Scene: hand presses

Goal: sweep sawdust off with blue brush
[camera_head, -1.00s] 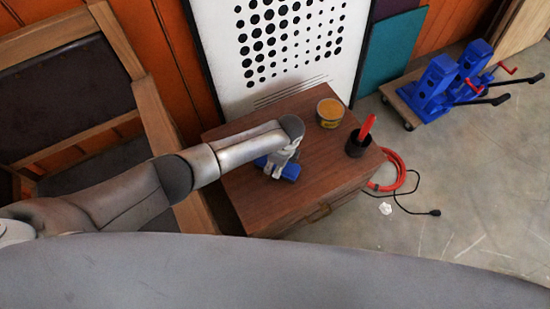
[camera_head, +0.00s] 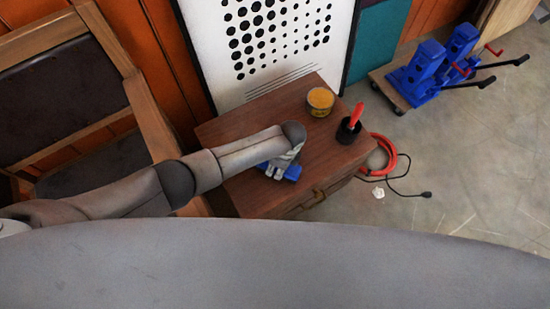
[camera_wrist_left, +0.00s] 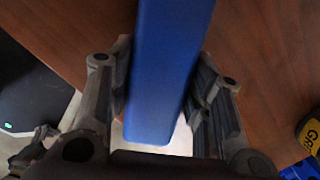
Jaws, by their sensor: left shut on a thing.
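The blue brush (camera_head: 292,172) is at the front part of the brown wooden cabinet's top (camera_head: 320,150). My left gripper (camera_head: 283,171) is shut on it, and the gripper hides much of the brush in the head view. In the left wrist view the brush's smooth blue body (camera_wrist_left: 168,65) lies between the two fingers of the left gripper (camera_wrist_left: 160,85). Its bristles are not visible, so I cannot tell whether they touch the top. I cannot make out any sawdust. My right gripper is not in view.
A yellow tin (camera_head: 320,101) and a black cup (camera_head: 347,132) holding a red-handled tool stand on the cabinet's right part. Blue hand presses (camera_head: 430,70) sit on a wheeled dolly. A red hose (camera_head: 386,158) and black cable (camera_head: 405,190) lie on the floor.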

